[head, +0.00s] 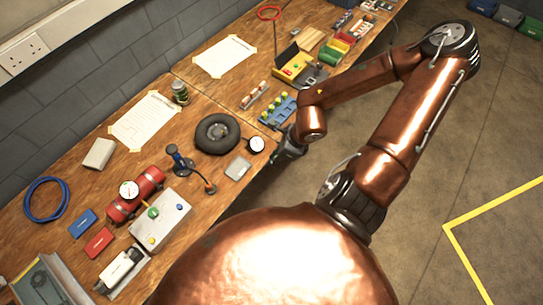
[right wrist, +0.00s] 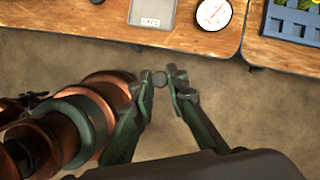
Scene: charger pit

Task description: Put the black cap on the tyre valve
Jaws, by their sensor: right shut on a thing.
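The black cap (right wrist: 159,79) is a small dark round piece between the fingertips of my right gripper (right wrist: 160,82) in the right wrist view. The gripper is shut on it, over the floor just off the table's front edge. In the head view my right gripper (head: 283,154) is small and dark beside the table edge, and the cap cannot be made out there. The black tyre (head: 204,140) lies flat on the bench, left of the gripper and apart from it. Its valve is too small to tell.
A white dial gauge (head: 256,144) and a grey tray (head: 238,168) lie between the tyre and the bench edge. A blue rack (head: 277,113) with yellow-green pieces stands near my right gripper.

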